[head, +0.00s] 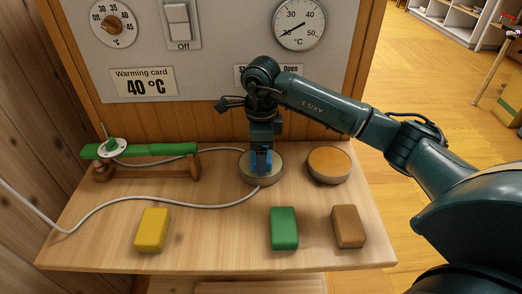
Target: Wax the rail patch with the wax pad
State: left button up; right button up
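My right gripper (261,168) points straight down over a round, pale-topped dish (247,172). Its blue fingertips are at or just above the dish's top, and they hide its middle. I cannot tell whether they hold anything. A rail with a green top (165,149) sits on wooden supports at the left, with a white disc with a green knob (112,145) on its left part. No separate patch is clear on it. A yellow block (152,229), a green block (284,228) and a brown block (348,226) lie along the front; which is the wax pad is unclear. My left gripper is out of view.
An orange-topped round dish (328,163) stands right of the pale one. A white cord (130,199) crosses the wooden table (210,250). The back panel has a dial (113,24), a switch at Off (178,24), a gauge (298,24) and a 40 °C warming card (144,84).

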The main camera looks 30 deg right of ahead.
jog(key=shift+r+p, duration=2.5)
jog(key=shift+r, duration=1)
